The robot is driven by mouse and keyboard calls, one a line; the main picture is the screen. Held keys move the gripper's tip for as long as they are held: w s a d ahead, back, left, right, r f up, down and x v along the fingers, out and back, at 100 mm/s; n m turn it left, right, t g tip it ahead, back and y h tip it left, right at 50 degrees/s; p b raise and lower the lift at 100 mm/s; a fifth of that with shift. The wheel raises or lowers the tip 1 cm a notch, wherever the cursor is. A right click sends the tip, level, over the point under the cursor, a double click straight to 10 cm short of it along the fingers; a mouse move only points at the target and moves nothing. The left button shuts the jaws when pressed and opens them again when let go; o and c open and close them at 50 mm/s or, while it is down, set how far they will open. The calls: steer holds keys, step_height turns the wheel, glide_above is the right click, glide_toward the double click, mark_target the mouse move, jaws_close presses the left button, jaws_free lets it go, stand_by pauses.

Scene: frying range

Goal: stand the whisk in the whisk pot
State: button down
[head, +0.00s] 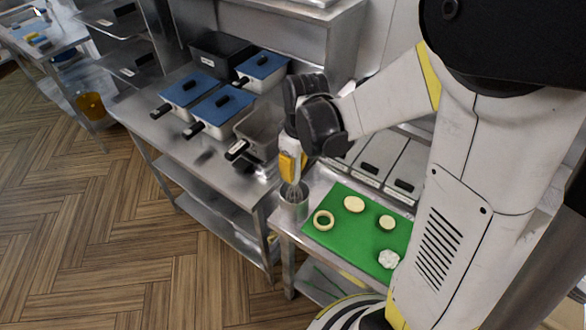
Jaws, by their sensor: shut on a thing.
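My gripper (291,168), with yellow on its side, points down in the head view and is shut on the whisk. Only the lower part of the whisk, its thin wire loops (293,190), shows below my gripper; the handle is hidden. The whisk looks about upright. The whisk pot (294,208) is a small metal cylinder standing at the left corner of the counter, left of the green board. The wire loops overlap the pot's mouth in the picture. I cannot tell how deep they are inside it or whether they touch it.
A green board (345,238) with a ring, pale round pieces and a white lump lies right of the pot. Lidded containers (372,170) stand behind it. A steel table (225,165) at the left holds blue-lidded pans (222,106) and an open fryer basket (262,128).

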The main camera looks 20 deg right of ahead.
steer(key=shift+f+b, duration=0.4)
steer(key=shift+f, duration=0.4)
steer(key=c, duration=1.3)
jaws_free()
steer(key=shift+o, duration=0.2)
